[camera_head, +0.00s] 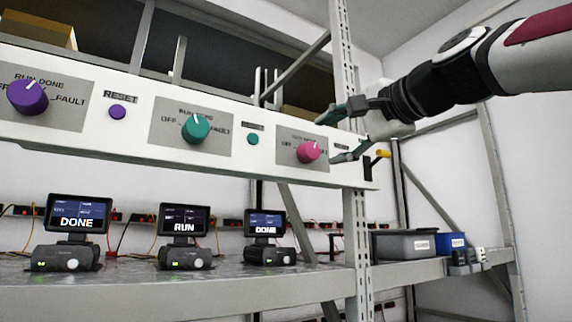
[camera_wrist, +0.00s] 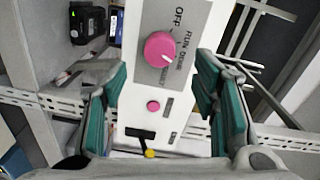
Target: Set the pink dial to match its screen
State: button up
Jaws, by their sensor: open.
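The pink dial (camera_head: 308,151) is the right-hand knob on the white panel; it shows large in the wrist view (camera_wrist: 160,49), with OFF, RUN, DONE and FAULT printed around it. Its white mark points toward the lower right in the wrist view, near DONE and FAULT; I cannot tell exactly which. The screen (camera_head: 265,223) below it on the shelf reads DONE. My gripper (camera_head: 333,137) is open and empty at the panel's right end, right of the dial. In the wrist view its teal fingertips (camera_wrist: 160,80) stand apart either side of the panel, the dial ahead of them.
A teal dial (camera_head: 196,128) and a purple dial (camera_head: 28,96) sit further left on the panel, above screens reading RUN (camera_head: 184,220) and DONE (camera_head: 78,213). A pink button (camera_wrist: 153,106) lies beside the pink dial. A rack post (camera_head: 357,240) stands below my gripper.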

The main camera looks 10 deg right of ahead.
jog(key=shift+v, duration=2.55)
jog(key=shift+f, duration=0.15)
